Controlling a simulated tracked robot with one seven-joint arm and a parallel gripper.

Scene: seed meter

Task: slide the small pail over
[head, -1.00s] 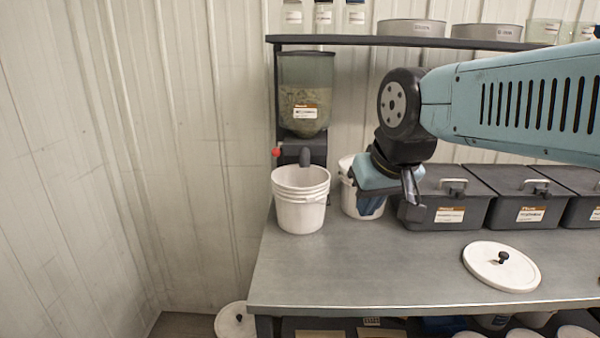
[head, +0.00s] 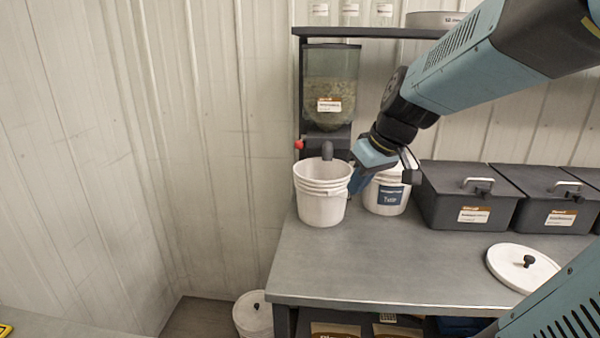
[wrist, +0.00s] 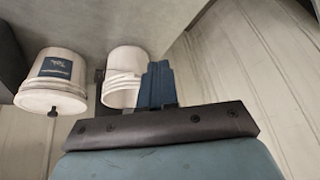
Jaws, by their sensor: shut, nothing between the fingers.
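A white open pail (head: 322,206) stands upright on the grey bench below the seed dispenser's spout. It also shows in the wrist view (wrist: 122,88). A second white pail (head: 388,200) with a blue label stands to its right, partly behind my arm. In the wrist view this labelled pail (wrist: 46,90) shows a lid with a dark knob. My gripper (head: 356,186) is shut and empty, its blue fingers low at the right side of the open pail. The fingers (wrist: 157,70) look very close to that pail's wall; I cannot tell whether they touch.
The seed dispenser (head: 329,95) with a red knob hangs behind the open pail. Dark lidded bins (head: 470,190) line the back right. A round white lid (head: 522,267) lies on the bench at front right. The bench top (head: 390,265) in front of the pails is clear.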

